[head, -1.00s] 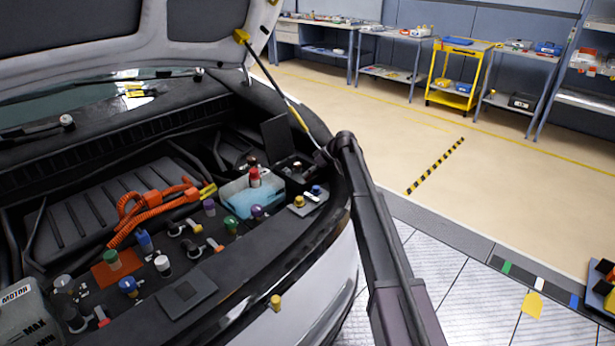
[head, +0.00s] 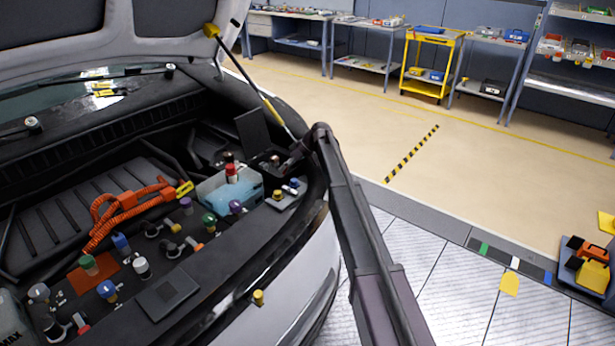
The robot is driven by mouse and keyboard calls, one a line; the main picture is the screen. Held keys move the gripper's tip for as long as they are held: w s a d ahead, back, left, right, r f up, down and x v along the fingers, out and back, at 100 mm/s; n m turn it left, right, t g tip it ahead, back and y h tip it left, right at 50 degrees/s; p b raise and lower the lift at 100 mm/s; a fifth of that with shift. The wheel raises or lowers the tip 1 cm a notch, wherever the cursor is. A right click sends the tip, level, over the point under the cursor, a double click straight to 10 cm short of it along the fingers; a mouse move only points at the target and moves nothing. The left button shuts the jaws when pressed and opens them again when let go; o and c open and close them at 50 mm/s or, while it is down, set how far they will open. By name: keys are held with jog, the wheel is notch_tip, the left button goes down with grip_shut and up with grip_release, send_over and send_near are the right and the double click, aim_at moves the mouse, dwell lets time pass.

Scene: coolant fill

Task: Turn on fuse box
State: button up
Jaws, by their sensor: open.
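A black box with a raised dark lid (head: 251,131) sits at the far right corner of the engine bay, behind the blue coolant tank; it looks like the fuse box. Its inside is dark and partly covered by my gripper, and no switch can be made out. My gripper (head: 284,168) reaches down from the end of my arm to the right side of this box. It is small and dark here; its fingers are open, and I see nothing held. Whether it touches the box cannot be told.
The translucent coolant tank (head: 229,190) with a red cap (head: 231,173) stands just left of the box. A yellow-ended hood strut (head: 262,100) rises close behind my arm. Several coloured caps and an orange cable (head: 125,210) fill the bay.

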jog(key=shift+s+r, duration=0.1)
jog(key=shift+s, duration=0.05)
jog(key=t+h+p, duration=0.1)
jog(key=s+n+t+h+p, duration=0.1)
jog(key=shift+a+r+t+h+p, duration=0.1)
jog(key=shift+a+t+h+p, duration=0.2)
jog(key=shift+p, duration=0.05)
jog(key=t+h, duration=0.1)
jog(key=n+t+h, duration=0.1)
jog(key=s+a+t+h, duration=0.1)
jog(key=t, duration=0.1)
jog(key=shift+f, duration=0.25)
jog(key=shift+s+d+r+p, duration=0.15)
jog(key=shift+r+p, duration=0.35)
jog(key=shift+r, duration=0.2)
jog(key=p+v, duration=1)
jog(key=v, duration=0.2)
jog(key=s+d+f+m+g+h, duration=0.1)
jog(key=s+d+m, duration=0.7)
jog(key=s+d, duration=0.8)
jog(key=s+g+h+p, duration=0.1)
jog(key=s+g, duration=0.1)
jog(key=s, duration=0.2)
jog(key=shift+s+d+f+m, duration=0.15)
jog(key=shift+d+f+m, duration=0.1)
jog(key=shift+m, duration=0.05)
